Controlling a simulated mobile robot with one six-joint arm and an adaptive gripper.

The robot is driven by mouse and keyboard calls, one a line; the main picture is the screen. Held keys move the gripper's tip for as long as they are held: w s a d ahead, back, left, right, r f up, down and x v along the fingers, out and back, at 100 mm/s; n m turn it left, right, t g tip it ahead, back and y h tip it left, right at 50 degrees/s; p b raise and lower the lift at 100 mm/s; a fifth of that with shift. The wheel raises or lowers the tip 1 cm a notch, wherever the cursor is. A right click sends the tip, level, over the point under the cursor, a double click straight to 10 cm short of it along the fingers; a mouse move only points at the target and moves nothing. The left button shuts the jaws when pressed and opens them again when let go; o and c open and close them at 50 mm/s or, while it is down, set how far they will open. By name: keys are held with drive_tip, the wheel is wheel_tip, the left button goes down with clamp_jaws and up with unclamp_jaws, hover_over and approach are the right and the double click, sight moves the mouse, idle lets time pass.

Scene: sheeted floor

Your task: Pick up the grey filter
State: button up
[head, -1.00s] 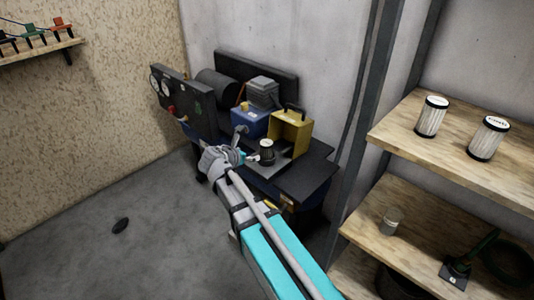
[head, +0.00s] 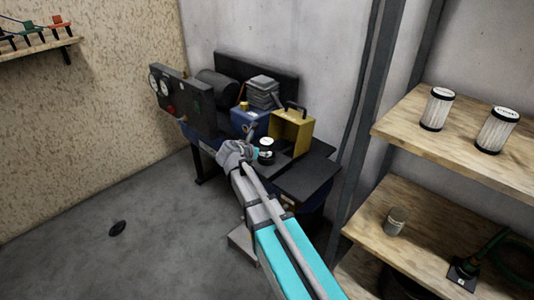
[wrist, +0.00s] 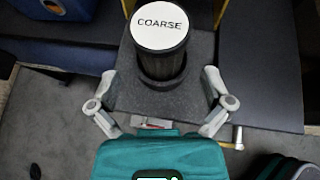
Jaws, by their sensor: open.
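The grey filter (wrist: 160,58) shows in the wrist view as a dark cylinder with a white top marked COARSE. It stands upright in a dark ring on a grey plate. In the head view the filter (head: 266,150) is on the black workbench, just past my gripper (head: 254,151). In the wrist view my gripper (wrist: 160,82) is open, with one finger to each side of the filter's lower part and a gap between each finger and it. Nothing is held. My wrist hides part of the plate in the head view.
A yellow box (head: 291,131) stands close behind the filter, with a blue box (head: 250,122) to the left. A shelf (head: 460,150) at the right holds two white filters (head: 437,109) (head: 497,130) and, lower, a small jar (head: 395,221).

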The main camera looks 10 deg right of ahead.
sight(265, 143)
drive_tip(key=shift+b+x, duration=1.2)
drive_tip(key=shift+x, duration=1.4)
drive_tip(key=shift+r, duration=0.1)
drive_tip(key=c, duration=1.1)
drive_tip(key=shift+o, duration=0.2)
drive_tip(key=shift+r, duration=0.15)
wheel_tip(265, 143, up, 3)
drive_tip(key=p, duration=0.3)
drive_tip(key=s+a+r+p, duration=0.2)
drive_tip(key=s+r+p, duration=0.2)
drive_tip(key=s+p, duration=0.1)
drive_tip(key=s+a+r+p, duration=0.2)
drive_tip(key=s+r+p, duration=0.3)
drive_tip(key=s, duration=0.3)
drive_tip(key=shift+a+r, duration=0.35)
drive_tip(key=shift+a, duration=0.05)
